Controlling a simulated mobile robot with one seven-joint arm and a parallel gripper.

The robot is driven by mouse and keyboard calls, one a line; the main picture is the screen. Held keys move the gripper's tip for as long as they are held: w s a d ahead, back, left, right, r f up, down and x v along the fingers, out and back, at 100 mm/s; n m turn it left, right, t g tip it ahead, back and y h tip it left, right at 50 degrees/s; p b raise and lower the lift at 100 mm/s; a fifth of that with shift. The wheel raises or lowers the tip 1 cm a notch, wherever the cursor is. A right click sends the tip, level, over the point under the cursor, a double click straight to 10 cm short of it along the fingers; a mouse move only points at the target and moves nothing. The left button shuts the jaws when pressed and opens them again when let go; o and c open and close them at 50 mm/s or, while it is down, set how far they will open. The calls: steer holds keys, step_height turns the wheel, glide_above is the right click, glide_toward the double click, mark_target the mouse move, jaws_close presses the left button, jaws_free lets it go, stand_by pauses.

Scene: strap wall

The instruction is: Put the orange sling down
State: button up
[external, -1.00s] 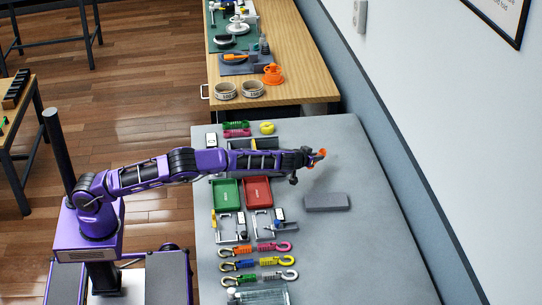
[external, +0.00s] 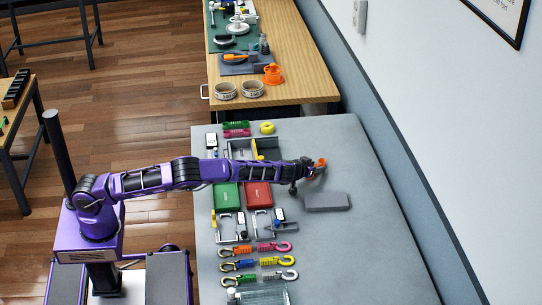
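My gripper (external: 312,168) is over the grey table (external: 350,250), at the end of my purple arm reaching to the right. A small orange thing, likely the orange sling (external: 320,162), is at its fingertips. The gripper appears shut on it, though the fingers are small in this view. Whether the sling touches the table is hard to tell.
A grey block (external: 327,202) lies just below the gripper in the picture. A red tray (external: 257,195) and a green tray (external: 226,196) lie to the left. Several hooks and clamps line the table's left side. The right part is clear.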

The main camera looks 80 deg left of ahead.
steer(key=shift+r, duration=0.15)
steer(key=v, duration=1.2)
